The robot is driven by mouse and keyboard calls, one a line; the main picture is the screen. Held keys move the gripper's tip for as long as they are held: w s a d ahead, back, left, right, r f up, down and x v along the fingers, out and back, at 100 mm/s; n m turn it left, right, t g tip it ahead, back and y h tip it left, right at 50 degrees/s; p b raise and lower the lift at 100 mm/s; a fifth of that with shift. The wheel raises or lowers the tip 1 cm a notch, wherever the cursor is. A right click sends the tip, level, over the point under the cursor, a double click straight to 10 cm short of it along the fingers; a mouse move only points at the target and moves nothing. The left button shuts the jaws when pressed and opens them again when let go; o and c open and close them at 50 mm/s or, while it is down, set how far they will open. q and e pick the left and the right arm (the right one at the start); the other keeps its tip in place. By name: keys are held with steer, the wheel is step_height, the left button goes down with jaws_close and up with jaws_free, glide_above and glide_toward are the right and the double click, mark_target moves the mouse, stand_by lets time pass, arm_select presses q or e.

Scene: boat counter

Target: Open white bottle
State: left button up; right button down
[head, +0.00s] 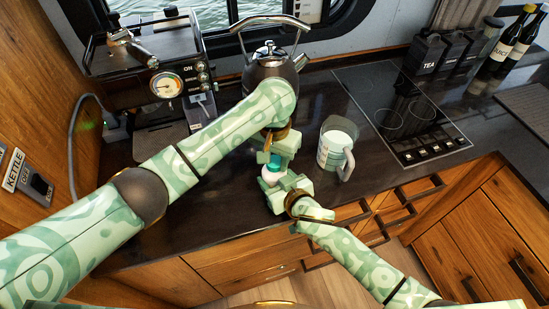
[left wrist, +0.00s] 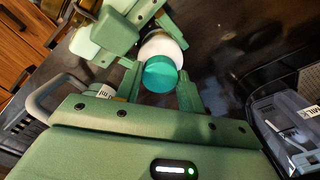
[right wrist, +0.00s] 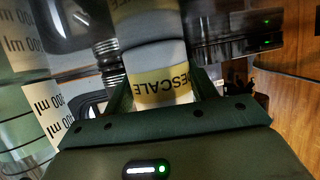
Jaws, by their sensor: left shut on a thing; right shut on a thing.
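The white bottle (head: 269,177) stands near the counter's front edge, mostly hidden between my grippers. Its teal cap (head: 274,161) is on top. My left gripper (head: 275,155) comes from above and is shut on the cap; in the left wrist view the teal cap (left wrist: 160,75) lies between its fingers, with the white bottle body (left wrist: 163,45) behind it. My right gripper (head: 281,186) is shut around the bottle's body from the front right. In the right wrist view its fingers flank the bottle's yellow label (right wrist: 157,86), which reads "DESCALE" upside down. I cannot tell whether the cap is loosened.
A measuring jug (head: 336,148) with white contents stands close right of the grippers. A kettle (head: 270,68) is behind my left arm, and an espresso machine (head: 160,75) is at the back left. The cooktop (head: 400,112) lies right, with canisters (head: 428,54) and bottles (head: 510,42) beyond.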

mark_target(274, 161)
arm_select(q)
steer(key=shift+r, duration=0.85)
steer(key=shift+r, duration=2)
arm_select(e)
steer(key=shift+c, duration=2)
jaws_free()
